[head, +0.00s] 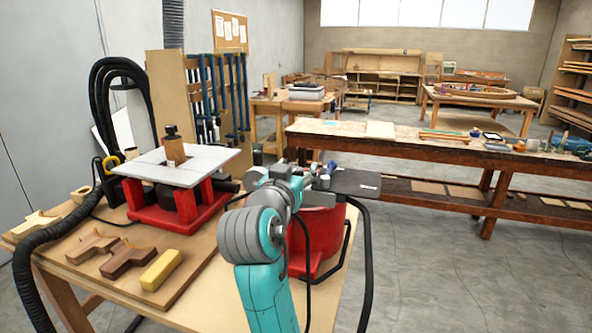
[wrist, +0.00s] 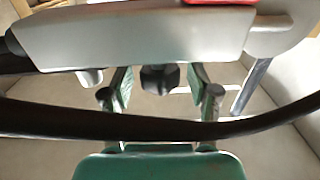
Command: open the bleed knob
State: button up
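A small dark knob (wrist: 160,78), which looks like the bleed knob, hangs under a pale grey body (wrist: 130,36) in the wrist view. My gripper (wrist: 160,94) has its two green fingers apart, one on each side of the knob with a gap at both sides. Nothing is visibly held. In the head view, a red tank-like unit (head: 318,228) stands at the table's right end, with my teal and grey arm reaching over it. My arm hides much of the unit, and the knob cannot be made out there.
A black hose (wrist: 160,127) crosses the wrist view in front of my fingers. A red-based router table (head: 180,165) and a yellow block (head: 161,270) are on the left. Open floor (head: 430,280) lies to the right.

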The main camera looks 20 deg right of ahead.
grip_shut()
jog(key=shift+d+n+y, duration=0.1)
jog(key=shift+n+y, duration=0.2)
jog(key=shift+y, duration=0.1)
jog(key=shift+n+t+y, duration=0.5)
jog(key=shift+t+y, duration=0.1)
jog(key=shift+y, duration=0.1)
jog(key=shift+o, duration=0.2)
grip_release()
jog(key=shift+s, duration=0.1)
jog(key=v, duration=1.2)
